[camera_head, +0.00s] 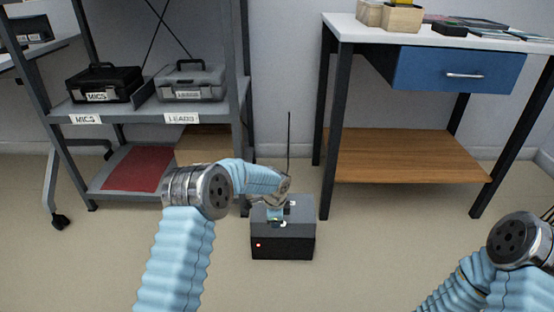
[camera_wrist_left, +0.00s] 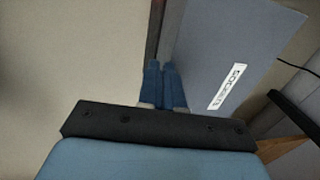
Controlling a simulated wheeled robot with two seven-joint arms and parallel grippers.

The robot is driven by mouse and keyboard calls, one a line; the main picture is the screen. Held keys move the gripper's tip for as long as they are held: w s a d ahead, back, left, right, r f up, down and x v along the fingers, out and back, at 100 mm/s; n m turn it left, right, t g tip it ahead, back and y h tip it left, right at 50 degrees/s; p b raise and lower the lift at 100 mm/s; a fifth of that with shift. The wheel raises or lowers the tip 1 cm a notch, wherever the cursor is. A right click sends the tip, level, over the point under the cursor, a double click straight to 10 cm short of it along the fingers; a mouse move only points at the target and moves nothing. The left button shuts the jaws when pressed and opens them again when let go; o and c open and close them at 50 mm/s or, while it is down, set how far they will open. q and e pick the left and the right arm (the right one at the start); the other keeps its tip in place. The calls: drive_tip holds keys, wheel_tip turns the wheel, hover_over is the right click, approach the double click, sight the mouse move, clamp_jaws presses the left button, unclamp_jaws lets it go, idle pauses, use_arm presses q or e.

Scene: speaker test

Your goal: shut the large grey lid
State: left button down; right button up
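A box with a dark front and a small red light stands on the floor, and its grey lid (camera_head: 301,211) is on top. The lid looks about level; I cannot tell whether a gap is left under it. In the left wrist view a large grey panel (camera_wrist_left: 215,45) with a white label, probably this lid, fills the upper right. My left gripper (camera_head: 274,221) is over the lid's front part and hides some of it. In the wrist view its blue fingers (camera_wrist_left: 165,88) are together with nothing seen between them; contact is unclear. My right gripper is out of view.
A grey shelf rack (camera_head: 150,108) with a black case (camera_head: 104,88) and a grey case (camera_head: 191,85) stands at the left. A table with a blue drawer (camera_head: 458,70) stands at the right. A thin upright rod (camera_head: 289,140) rises behind the box. Floor in front is clear.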

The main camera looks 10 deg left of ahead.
use_arm(q)
drive_tip(key=shift+s+f, duration=0.3)
drive_tip(key=shift+f, duration=0.2)
wheel_tip(320, 180, up, 6)
drive_tip(key=p, duration=0.3)
drive_tip(key=s+d+r, duration=0.2)
drive_tip(key=s+r, duration=0.1)
drive_tip(key=s, duration=0.6)
drive_tip(key=s+f+n+h+p, duration=0.2)
drive_tip(key=s+n+p, duration=0.4)
drive_tip(key=s, duration=0.6)
drive_tip(key=s+d+f+n+g+h+p, duration=0.1)
drive_tip(key=s+f+n+h+p, duration=0.1)
drive_tip(key=s+n+p, duration=0.5)
drive_tip(key=s+n, duration=0.4)
drive_tip(key=s, duration=0.1)
drive_tip(key=shift+d+h, duration=0.3)
